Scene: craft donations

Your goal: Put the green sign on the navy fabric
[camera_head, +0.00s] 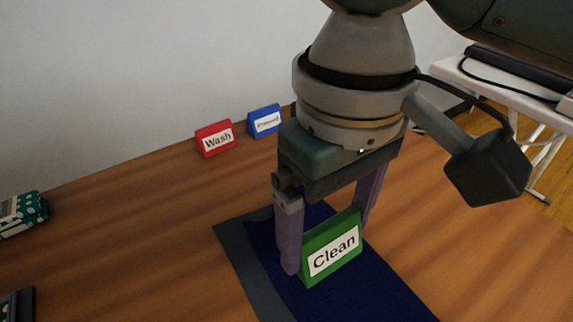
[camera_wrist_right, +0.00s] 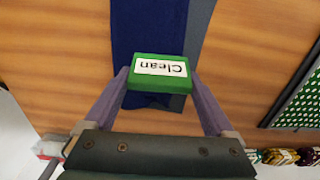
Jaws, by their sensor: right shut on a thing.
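The green sign (camera_head: 331,250) reads "Clean" and stands between the fingers of my right gripper (camera_head: 325,240), which is shut on it. The sign also shows in the right wrist view (camera_wrist_right: 159,74), between both fingertips. The navy fabric (camera_head: 385,292) lies flat on the wooden table under the sign; it shows in the wrist view too (camera_wrist_right: 148,30). The sign is over the fabric, low to it; I cannot tell whether it touches. My left gripper is not in view.
A red "Wash" sign (camera_head: 216,138) and a blue sign (camera_head: 264,121) stand at the back near the wall. A grey strip (camera_head: 246,268) lies along the fabric's left side. A teal patterned item (camera_head: 24,212) is at the left edge. The table between is clear.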

